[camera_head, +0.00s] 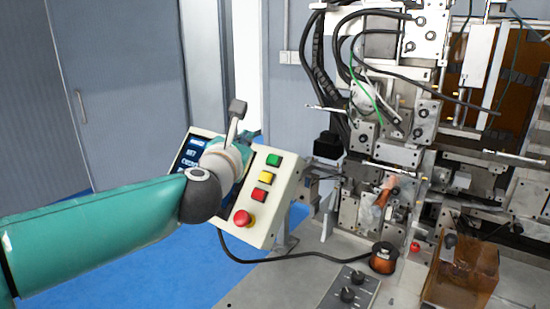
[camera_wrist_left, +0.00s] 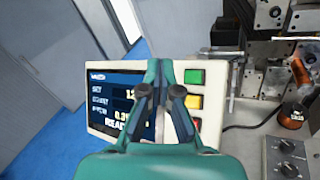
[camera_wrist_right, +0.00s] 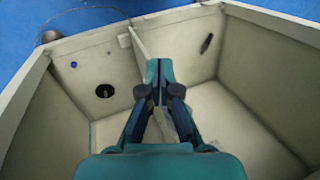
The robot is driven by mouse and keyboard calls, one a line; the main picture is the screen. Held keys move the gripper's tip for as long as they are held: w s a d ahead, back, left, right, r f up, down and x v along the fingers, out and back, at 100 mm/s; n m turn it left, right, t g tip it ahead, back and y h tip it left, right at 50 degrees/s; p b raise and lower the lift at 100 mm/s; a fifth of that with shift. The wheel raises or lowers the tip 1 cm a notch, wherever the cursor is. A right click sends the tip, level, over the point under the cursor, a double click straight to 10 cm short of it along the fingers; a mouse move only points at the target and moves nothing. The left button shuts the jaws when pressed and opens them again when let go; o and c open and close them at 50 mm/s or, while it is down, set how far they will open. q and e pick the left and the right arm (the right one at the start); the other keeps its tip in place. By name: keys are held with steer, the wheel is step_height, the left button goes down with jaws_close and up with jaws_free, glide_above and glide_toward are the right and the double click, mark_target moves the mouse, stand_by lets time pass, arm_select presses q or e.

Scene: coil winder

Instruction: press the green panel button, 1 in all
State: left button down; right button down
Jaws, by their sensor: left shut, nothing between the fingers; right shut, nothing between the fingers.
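The green button (camera_head: 273,160) is the top one in a column on the tilted control panel (camera_head: 262,232). In the left wrist view the green button (camera_wrist_left: 194,77) is just right of my left fingertips (camera_wrist_left: 160,64). My left gripper (camera_head: 252,135) is shut and empty, largely hidden behind its own wrist in the head view. It is near the panel's upper edge; I cannot tell whether it touches. My right gripper (camera_wrist_right: 160,64) is shut and empty over a cream open box (camera_wrist_right: 235,125), out of the head view.
Below the green button are yellow (camera_head: 267,177) and red (camera_head: 259,194) buttons and a round red knob (camera_head: 242,217). A display (camera_wrist_left: 115,100) is left of them. The winding machine (camera_head: 400,130) stands to the right. A copper spool (camera_head: 384,259) and a knob box (camera_head: 348,291) are in front.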

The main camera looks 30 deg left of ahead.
mark_target(273, 160)
arm_select(q)
steer(key=w+f+b, duration=0.1)
steer(key=w+f, duration=0.1)
steer(key=w+f+b, duration=0.2)
steer(key=w+f, duration=0.1)
steer(key=shift+w+d, duration=0.1)
steer(key=shift+d, duration=0.1)
steer(key=shift+w+f+b, duration=0.4)
steer(key=shift+w+b, duration=0.2)
steer(key=shift+w, duration=0.1)
steer(key=shift+w+d+f, duration=0.1)
steer(key=shift+f, duration=0.05)
stand_by(1.1)
steer(key=shift+w, duration=0.2)
